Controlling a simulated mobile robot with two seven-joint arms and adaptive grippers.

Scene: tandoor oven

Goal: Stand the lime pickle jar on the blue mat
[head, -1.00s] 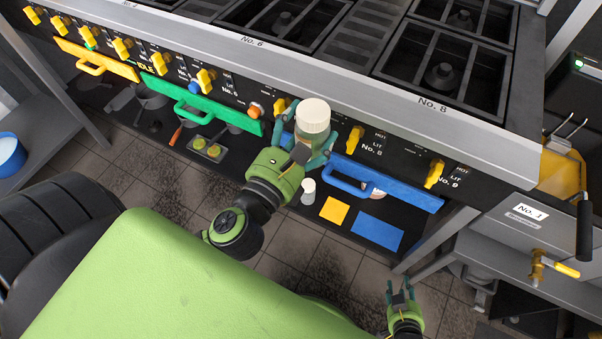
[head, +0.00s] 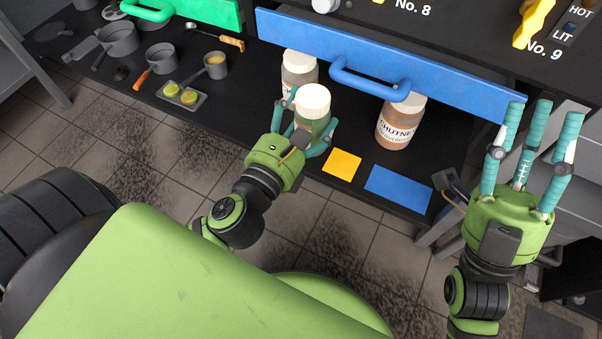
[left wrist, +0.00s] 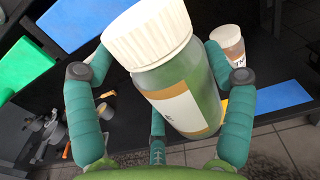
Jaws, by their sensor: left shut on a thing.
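The lime pickle jar (head: 313,103) has a white lid and green contents. My left gripper (head: 310,125) is shut around it, with the jar roughly upright in the head view. Whether the held jar touches the shelf is unclear.
A yellow mat (head: 342,164) lies left of the blue one. A chutney jar (head: 396,128) stands behind the mats, and another white-lidded jar (head: 298,68) stands behind the held jar. A blue drawer front with handle (head: 380,70) overhangs the shelf. Pans and a small tray (head: 181,96) sit left.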

